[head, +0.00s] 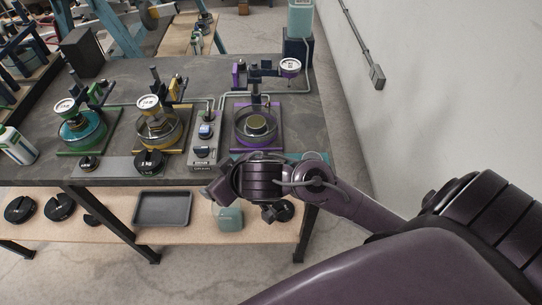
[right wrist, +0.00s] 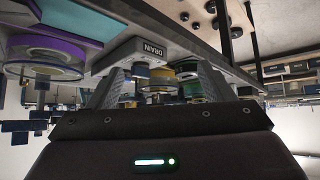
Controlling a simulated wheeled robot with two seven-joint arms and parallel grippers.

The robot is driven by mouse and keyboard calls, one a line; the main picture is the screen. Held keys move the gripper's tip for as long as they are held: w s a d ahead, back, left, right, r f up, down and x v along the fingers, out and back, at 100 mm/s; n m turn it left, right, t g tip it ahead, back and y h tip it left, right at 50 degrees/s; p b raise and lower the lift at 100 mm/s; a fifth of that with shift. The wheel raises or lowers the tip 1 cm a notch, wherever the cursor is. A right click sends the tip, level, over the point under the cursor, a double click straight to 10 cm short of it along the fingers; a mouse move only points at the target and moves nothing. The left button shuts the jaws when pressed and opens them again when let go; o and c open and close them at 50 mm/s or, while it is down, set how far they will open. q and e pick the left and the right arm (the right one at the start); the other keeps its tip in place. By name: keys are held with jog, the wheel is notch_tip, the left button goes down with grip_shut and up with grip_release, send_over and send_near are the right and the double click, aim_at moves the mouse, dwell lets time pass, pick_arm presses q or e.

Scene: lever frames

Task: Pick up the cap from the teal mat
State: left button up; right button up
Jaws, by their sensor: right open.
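The teal mat (head: 312,157) shows as a strip at the right end of the bench in the head view, mostly hidden behind my right wrist. A teal patch, seemingly the same mat (right wrist: 88,18), shows at the upper left of the right wrist view. I cannot make out a cap on the visible parts of the mat. My right gripper (right wrist: 160,82) is open, with its fingers apart and nothing held between them. In the head view my right arm reaches in from the right over the bench's front edge. My left gripper is out of view.
A purple station with a round glass dish (head: 257,127) stands behind my right wrist. A grey tray (head: 162,208) lies on the lower shelf.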

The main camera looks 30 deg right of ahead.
jog(key=w, duration=0.1)
jog(key=m+g+h, duration=0.2)
jog(key=m+g, duration=0.2)
send_near(275, 158)
jog(key=b+x, duration=0.1)
jog(key=x, duration=0.5)
jog(key=shift+f+b, duration=0.4)
jog(key=shift+f, duration=0.05)
jog(key=shift+w+f, duration=0.3)
jog(key=shift+f, duration=0.25)
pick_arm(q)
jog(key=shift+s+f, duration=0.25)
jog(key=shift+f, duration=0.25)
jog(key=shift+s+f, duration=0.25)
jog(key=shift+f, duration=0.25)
pick_arm(e)
jog(key=shift+c, duration=0.4)
jog(key=shift+r, duration=0.1)
jog(key=c, duration=1.2)
